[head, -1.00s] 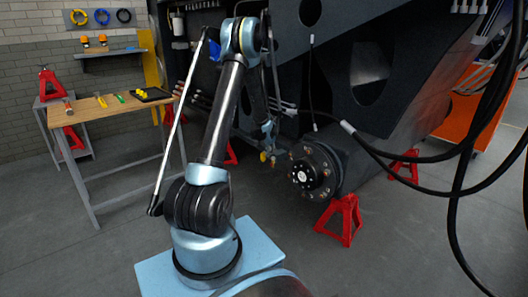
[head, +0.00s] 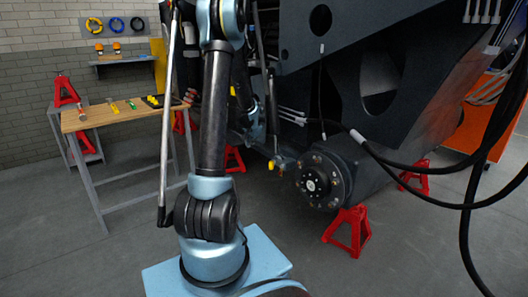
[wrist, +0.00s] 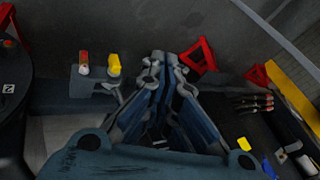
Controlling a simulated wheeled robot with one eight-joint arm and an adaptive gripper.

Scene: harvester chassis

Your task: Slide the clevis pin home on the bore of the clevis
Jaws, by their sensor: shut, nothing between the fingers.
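My gripper (wrist: 160,62) is shut and empty in the wrist view, its two fingers together at the tips. To its left, a grey bracket (wrist: 88,86) carries a yellow piece (wrist: 114,66) and a red-and-pale piece (wrist: 84,63). The yellow piece stands a little apart from the fingertips. I cannot tell for sure which of these parts are the clevis and its pin, nor see the bore or how the pin sits. In the head view my arm hangs beside the chassis, left of the wheel hub (head: 312,182); the fingertips are too small to make out.
The dark chassis (head: 420,45) rises behind. Red jack stands (head: 348,230) stand under and near it. Black hoses (head: 440,158) sweep across the right. A workbench (head: 125,118) with tools is at the left. The floor in front of the bench is clear.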

